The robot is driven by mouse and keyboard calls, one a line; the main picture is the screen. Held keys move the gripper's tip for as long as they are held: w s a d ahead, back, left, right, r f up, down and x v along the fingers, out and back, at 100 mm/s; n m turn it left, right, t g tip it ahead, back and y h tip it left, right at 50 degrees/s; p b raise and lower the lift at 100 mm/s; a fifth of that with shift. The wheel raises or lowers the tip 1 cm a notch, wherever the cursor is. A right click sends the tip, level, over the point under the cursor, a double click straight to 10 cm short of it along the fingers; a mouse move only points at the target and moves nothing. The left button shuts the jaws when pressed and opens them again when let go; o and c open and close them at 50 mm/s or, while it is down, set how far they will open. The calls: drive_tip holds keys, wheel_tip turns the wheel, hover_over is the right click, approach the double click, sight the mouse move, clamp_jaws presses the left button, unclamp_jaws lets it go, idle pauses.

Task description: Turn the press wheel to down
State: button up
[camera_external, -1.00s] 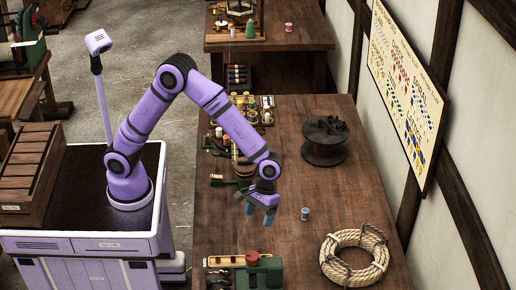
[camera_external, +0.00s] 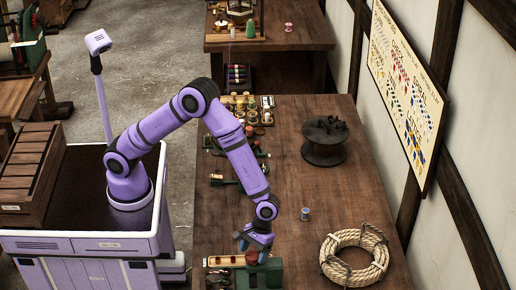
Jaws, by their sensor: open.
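A green press-like device (camera_external: 268,275) stands at the front edge of the bench, at the bottom of the view. A dark red round part (camera_external: 252,258) sits on its top and looks like the press wheel. Its markings and turn position are too small to tell. My gripper (camera_external: 253,248) points down just above this red part, with its fingers open. I cannot tell whether the fingers touch the wheel or are around it.
A coil of rope (camera_external: 336,273) lies right of the device, and a small blue spool (camera_external: 305,214) stands behind it. A dark reel (camera_external: 324,142) and several small tools and spools (camera_external: 247,108) are farther back. The bench middle (camera_external: 290,190) is mostly clear.

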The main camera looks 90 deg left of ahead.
drive_tip(key=shift+s+d+f, duration=0.15)
drive_tip(key=shift+f, duration=0.3)
drive_tip(key=c, duration=0.9)
